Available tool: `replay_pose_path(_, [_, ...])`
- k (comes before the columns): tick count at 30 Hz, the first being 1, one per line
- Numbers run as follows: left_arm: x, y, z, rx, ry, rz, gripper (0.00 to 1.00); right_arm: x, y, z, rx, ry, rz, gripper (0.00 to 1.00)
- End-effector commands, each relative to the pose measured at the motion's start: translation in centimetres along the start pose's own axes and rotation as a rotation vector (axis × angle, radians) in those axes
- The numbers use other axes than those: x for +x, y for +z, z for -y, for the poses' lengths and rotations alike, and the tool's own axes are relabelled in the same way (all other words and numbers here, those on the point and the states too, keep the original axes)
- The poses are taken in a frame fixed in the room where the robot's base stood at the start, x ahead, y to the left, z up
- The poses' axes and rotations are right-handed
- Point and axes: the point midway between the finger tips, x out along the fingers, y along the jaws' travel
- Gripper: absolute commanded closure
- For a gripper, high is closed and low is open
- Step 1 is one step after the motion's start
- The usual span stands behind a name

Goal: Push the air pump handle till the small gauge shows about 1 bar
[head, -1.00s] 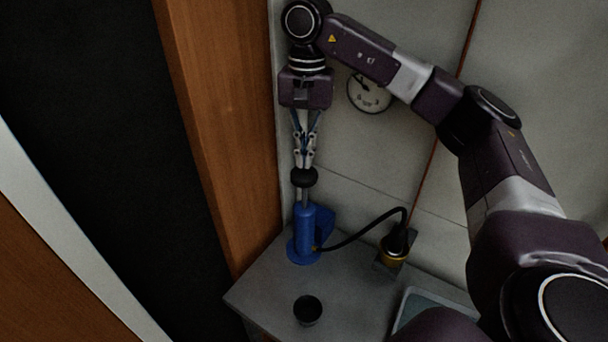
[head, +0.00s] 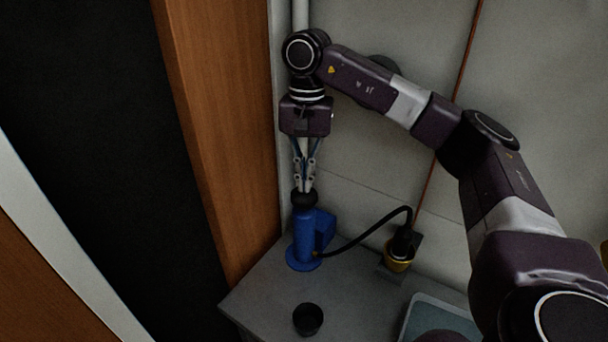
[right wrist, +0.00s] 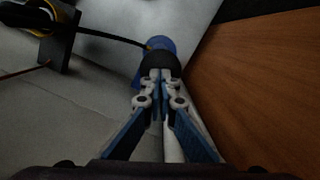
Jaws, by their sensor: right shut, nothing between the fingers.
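The blue air pump (head: 304,240) stands upright on a grey bench top. Its black handle knob (head: 304,199) sits low, right above the blue barrel, with no rod showing between. My right gripper (head: 304,189) points down with its fingers shut, and the tips meet the top of the knob. In the right wrist view the shut fingers (right wrist: 160,80) end at the black knob (right wrist: 162,64), with the blue pump body (right wrist: 158,44) beyond. No dial face can be read; my right arm covers where the wall dial showed. My left gripper is not in view.
A black hose (head: 365,233) runs from the pump to a yellow and black fitting (head: 398,260) by the wall. A small dark cup (head: 308,319) and a pale tray (head: 436,312) are on the bench (head: 262,292). A wooden panel (head: 222,140) stands close left.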

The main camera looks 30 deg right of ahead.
Motion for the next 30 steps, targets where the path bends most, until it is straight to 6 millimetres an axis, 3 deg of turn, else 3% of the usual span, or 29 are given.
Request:
replay_pose_path(11, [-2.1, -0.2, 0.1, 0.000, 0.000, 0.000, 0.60, -1.4, -2.9, -0.1, 0.004, 0.003, 0.000, 1.00])
replay_pose_path(22, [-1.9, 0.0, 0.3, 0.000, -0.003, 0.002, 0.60, -1.7, -3.0, -0.1, 0.006, 0.000, -0.002, 1.00])
replay_pose_path(30, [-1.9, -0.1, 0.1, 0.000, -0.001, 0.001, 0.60, -5.4, -2.6, 0.0, 0.005, -0.003, -0.008, 1.00])
